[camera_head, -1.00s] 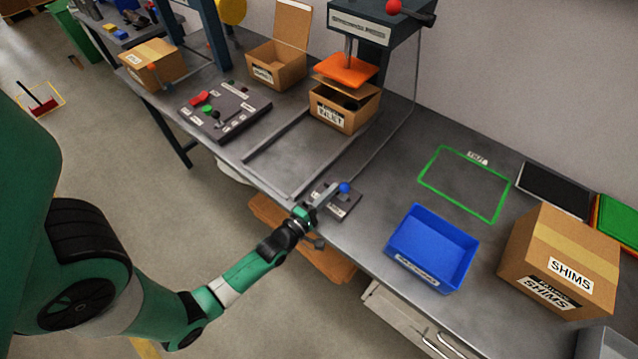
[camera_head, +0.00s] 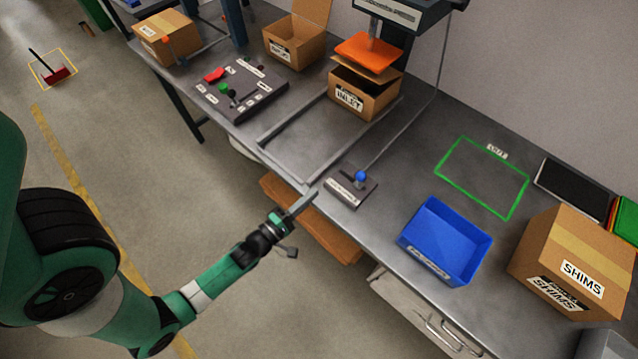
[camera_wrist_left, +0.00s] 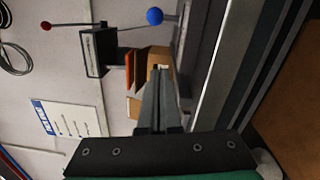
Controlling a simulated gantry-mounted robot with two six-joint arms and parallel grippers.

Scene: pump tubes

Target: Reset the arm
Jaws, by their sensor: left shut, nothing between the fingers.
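My left gripper (camera_head: 304,201) is at the front edge of the workbench in the head view, just left of a small lever plate with a blue knob (camera_head: 361,176). Its fingers are together with nothing between them, and they look apart from the knob. In the left wrist view the closed fingers (camera_wrist_left: 160,75) point toward the press and the boxes, and the blue knob (camera_wrist_left: 155,16) is near the top. My right gripper is in neither view.
A blue bin (camera_head: 446,241) and a SHIMS box (camera_head: 585,240) stand right on the bench. An INLET box (camera_head: 362,100) sits under the press with its orange plate (camera_head: 369,52). A button panel (camera_head: 239,90) is at left. The green-outlined area (camera_head: 482,178) is empty.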

